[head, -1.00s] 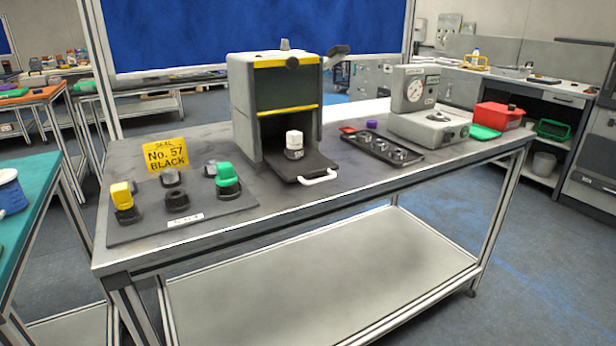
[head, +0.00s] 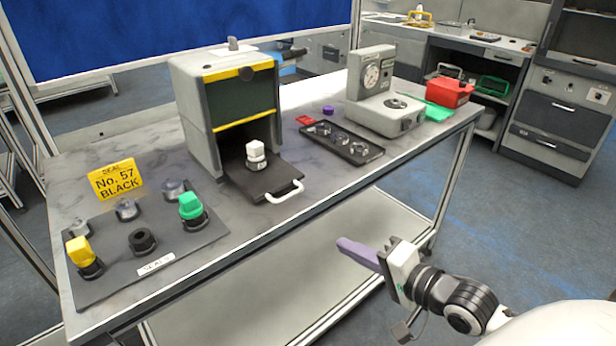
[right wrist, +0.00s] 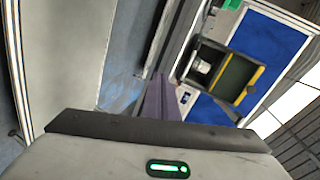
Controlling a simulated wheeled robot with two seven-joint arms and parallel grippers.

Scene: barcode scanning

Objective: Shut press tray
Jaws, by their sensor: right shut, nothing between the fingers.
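The press (head: 228,112) is a grey box with yellow bars, standing on the bench. Its dark tray (head: 262,184) is pulled out at the front, with a white handle (head: 284,192) on its front edge. A white-topped piece (head: 256,154) stands upright on the tray near the press opening. My right gripper (head: 342,246) is in front of the bench, right of and nearer than the tray, apart from it. Its purple fingers are shut and empty; they also show in the right wrist view (right wrist: 163,100), with the press (right wrist: 228,72) beyond. My left gripper is not in view.
A seal board (head: 150,240) with yellow, green and black pieces lies left of the press. A dark rack (head: 340,143) with metal parts and a gauge device (head: 385,100) stand to the right. The bench's front edge by the tray is clear.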

